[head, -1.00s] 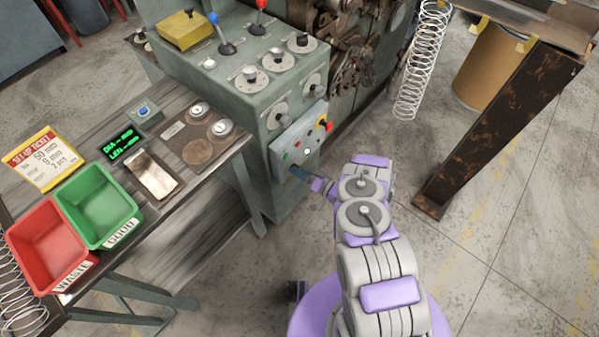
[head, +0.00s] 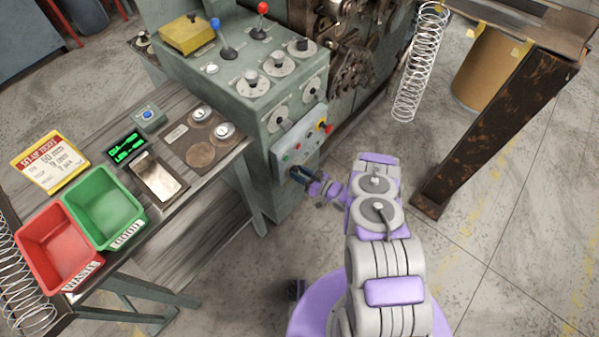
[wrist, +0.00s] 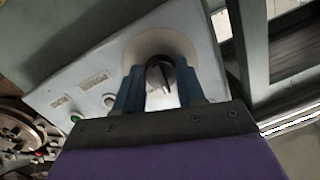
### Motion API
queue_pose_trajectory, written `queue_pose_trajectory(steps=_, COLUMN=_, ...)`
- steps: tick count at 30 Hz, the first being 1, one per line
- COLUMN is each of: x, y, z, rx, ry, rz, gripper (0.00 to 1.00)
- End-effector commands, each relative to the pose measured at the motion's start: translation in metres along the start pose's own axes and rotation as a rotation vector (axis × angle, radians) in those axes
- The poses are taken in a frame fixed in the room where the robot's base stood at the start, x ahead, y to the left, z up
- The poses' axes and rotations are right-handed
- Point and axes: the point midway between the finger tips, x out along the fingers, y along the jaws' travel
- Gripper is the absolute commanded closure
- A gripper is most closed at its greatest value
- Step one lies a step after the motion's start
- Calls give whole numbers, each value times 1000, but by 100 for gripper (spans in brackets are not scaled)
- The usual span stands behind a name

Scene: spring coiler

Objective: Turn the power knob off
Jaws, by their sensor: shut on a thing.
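The power knob (wrist: 160,72) is a dark knob on a pale round plate, seen in the wrist view on a light grey control panel (wrist: 98,60). My gripper (wrist: 160,88) has its blue fingers on either side of the knob and is shut on it. In the head view my gripper (head: 298,174) reaches the lower part of the small panel (head: 298,140) on the green machine's front. There the knob is hidden behind the fingers.
A green button (wrist: 75,118) sits on the panel beside the knob. A red knob (head: 327,127) is at the panel's upper right. A workbench with red (head: 30,240) and green bins (head: 80,205) stands left. A rusty steel leg (head: 495,135) stands right. Floor between is clear.

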Motion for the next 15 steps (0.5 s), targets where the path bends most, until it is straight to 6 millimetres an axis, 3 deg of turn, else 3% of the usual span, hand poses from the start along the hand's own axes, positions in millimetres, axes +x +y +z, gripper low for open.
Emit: queue_pose_trajectory(steps=15, x=-1, y=1, z=0, rx=-483, ry=-37, rz=52, gripper=92)
